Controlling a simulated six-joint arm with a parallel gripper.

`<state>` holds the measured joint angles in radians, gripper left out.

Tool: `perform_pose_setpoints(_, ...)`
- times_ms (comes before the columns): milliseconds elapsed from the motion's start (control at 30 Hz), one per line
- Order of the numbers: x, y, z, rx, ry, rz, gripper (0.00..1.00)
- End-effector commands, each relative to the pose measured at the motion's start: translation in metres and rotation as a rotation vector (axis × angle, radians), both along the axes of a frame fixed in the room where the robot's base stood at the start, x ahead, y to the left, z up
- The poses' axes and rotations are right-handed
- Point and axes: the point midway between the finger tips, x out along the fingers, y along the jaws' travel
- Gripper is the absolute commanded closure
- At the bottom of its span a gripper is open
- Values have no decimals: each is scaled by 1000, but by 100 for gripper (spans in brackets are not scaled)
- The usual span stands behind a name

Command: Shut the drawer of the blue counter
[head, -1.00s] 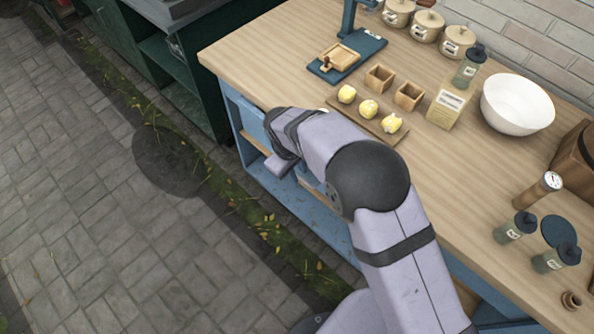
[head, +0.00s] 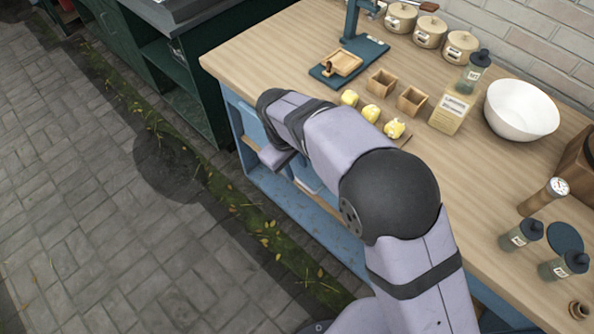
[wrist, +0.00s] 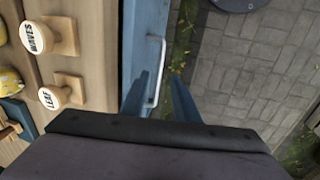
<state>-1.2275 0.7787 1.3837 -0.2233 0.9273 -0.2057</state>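The blue counter (head: 237,121) has a pale wood top and an open lower bay. In the wrist view, its blue drawer front (wrist: 146,35) runs along the wood edge and carries a pale bar handle (wrist: 157,72). My gripper (wrist: 160,100) points down with its two blue fingers apart, and the handle shows between them. I cannot tell whether the fingers touch the handle. In the head view my arm hides most of the drawer, so how far it stands out is unclear.
Wooden stamps marked WAVES (wrist: 50,37) and LEAF (wrist: 62,92) stand near the edge. Yellow butter pieces (head: 371,113), small wooden boxes (head: 411,99) and a white bowl (head: 521,109) stand on the top. Paving (head: 90,220) in front is clear.

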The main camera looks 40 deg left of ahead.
Motion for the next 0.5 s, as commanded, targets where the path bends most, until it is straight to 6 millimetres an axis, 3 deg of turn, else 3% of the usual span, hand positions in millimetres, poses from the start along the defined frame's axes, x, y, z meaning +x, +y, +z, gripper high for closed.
perform_pose_setpoints(333, -1, 0, 6, 1, 0, 0, 72)
perform_pose_setpoints(467, -5, 2, 3, 0, 0, 8, 100)
perform_pose_setpoints(500, -9, 4, 0, 1, 0, 17, 100)
